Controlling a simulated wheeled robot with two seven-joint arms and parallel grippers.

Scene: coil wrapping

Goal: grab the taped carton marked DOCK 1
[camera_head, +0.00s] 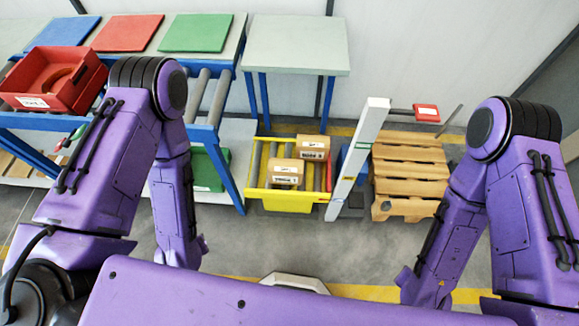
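Two brown cartons with white labels sit on the rollers of a low yellow-framed conveyor (285,201) near the floor. The nearer carton (286,170) is left of the farther carton (314,146). Both labels bear dark print too small to read for certain, so I cannot tell which is DOCK 1. My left arm hangs down at the left of the conveyor and my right arm hangs down at the right, both well apart from the cartons. Neither gripper's fingers show.
A white post (358,158) stands just right of the conveyor, beside stacked wooden pallets (408,172). A pale table (295,48) stands behind. At left, a roller bench carries a red bin (88,97) and coloured mats; a green crate (211,172) sits below. Floor before the conveyor is clear.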

